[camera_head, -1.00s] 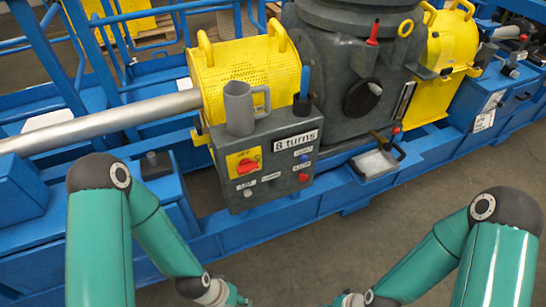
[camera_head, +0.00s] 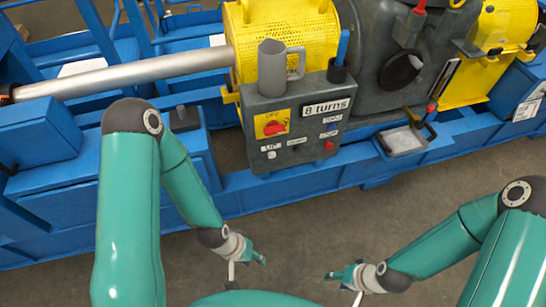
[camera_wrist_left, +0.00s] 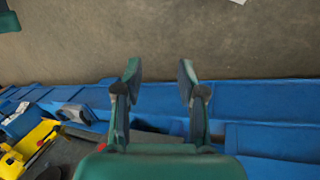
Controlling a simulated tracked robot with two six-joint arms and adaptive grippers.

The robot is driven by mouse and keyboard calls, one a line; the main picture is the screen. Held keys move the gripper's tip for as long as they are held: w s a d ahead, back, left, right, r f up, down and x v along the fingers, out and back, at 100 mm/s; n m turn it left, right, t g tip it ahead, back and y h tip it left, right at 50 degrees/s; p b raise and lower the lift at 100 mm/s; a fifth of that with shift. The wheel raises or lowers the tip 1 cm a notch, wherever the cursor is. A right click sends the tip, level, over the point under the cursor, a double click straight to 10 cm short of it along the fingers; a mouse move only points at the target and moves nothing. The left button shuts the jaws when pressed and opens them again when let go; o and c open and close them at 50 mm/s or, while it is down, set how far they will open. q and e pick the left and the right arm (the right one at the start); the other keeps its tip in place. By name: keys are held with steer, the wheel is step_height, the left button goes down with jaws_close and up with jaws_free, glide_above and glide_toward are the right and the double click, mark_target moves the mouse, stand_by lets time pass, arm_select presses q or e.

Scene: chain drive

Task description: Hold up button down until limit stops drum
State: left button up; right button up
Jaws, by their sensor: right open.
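The grey control box (camera_head: 298,112) has a white button (camera_head: 271,155) under a label reading "UP", at its lower left. Above it is a red rotary switch (camera_head: 273,128) on a yellow plate. A sign (camera_head: 326,106) reads "8 turns". A red button (camera_head: 329,145) sits at the lower right. I cannot identify the drum or the limit with certainty. My left gripper (camera_head: 252,256) is below the box, apart from it; in the left wrist view its fingers (camera_wrist_left: 160,76) are spread and empty. My right gripper (camera_head: 338,278) is open and empty, further right.
A grey mug (camera_head: 272,68) and a dark holder with a blue handle (camera_head: 340,66) stand on the box. A yellow perforated guard (camera_head: 290,32) is behind. A small tray (camera_head: 403,141) is to the right. Blue frame beams (camera_head: 225,195) run below; open floor lies in front.

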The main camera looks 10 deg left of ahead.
arm_select(q)
steer(key=shift+c, duration=0.2)
jaws_close()
stand_by(1.1)
